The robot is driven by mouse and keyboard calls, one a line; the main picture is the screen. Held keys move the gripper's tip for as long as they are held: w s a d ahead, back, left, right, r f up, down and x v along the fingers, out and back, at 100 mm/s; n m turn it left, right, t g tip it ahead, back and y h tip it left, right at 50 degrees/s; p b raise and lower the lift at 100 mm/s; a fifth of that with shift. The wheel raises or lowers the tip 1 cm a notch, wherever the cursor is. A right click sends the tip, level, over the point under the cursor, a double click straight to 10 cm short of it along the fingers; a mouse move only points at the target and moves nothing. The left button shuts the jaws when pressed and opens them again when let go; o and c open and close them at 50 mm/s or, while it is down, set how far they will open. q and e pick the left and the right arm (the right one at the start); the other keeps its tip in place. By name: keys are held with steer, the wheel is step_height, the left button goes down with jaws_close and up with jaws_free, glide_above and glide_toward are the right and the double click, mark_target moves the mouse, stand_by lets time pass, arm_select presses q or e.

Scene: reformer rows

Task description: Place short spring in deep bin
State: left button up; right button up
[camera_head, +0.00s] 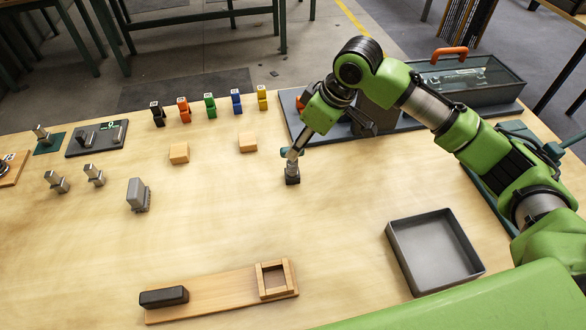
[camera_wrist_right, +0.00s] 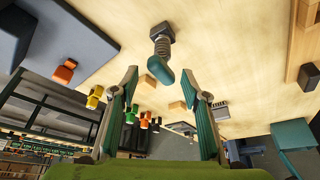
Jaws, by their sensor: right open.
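A short spring (camera_head: 292,171) stands upright on the table, below my right gripper (camera_head: 296,149). In the wrist view the spring (camera_wrist_right: 162,46) is a metal coil with a dark square base and a teal cap. My right gripper (camera_wrist_right: 163,83) is open, its two fingers on either side of the line to the cap. The cap appears just beyond the fingertips, and no contact is visible. In the head view the gripper partly hides the cap. A grey open bin (camera_head: 389,237), probably the deep bin, sits empty at the right front. My left gripper is not in view.
Several coloured clips (camera_head: 210,106) stand in a row at the back. Two wooden blocks (camera_head: 179,153) and a grey brush-like block (camera_head: 138,195) lie left of the spring. A wooden board (camera_head: 222,293) lies in front. A clear-lidded box (camera_head: 470,80) stands at back right. The table's middle is clear.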

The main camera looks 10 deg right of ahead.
mark_target(292, 169)
steer(key=x, duration=0.2)
steer(key=shift+w+a+f, duration=0.1)
steer(key=shift+a+f, duration=0.05)
steer(key=shift+f, duration=0.15)
steer(key=x, duration=0.1)
steer(key=p+x, duration=0.1)
steer(key=x, duration=0.2)
steer(key=shift+s+f+p, duration=0.2)
steer(key=shift+s+p, duration=0.1)
steer(key=shift+s, duration=0.05)
steer(key=shift+w+f, duration=0.15)
steer(key=shift+f, duration=0.35)
jaws_close()
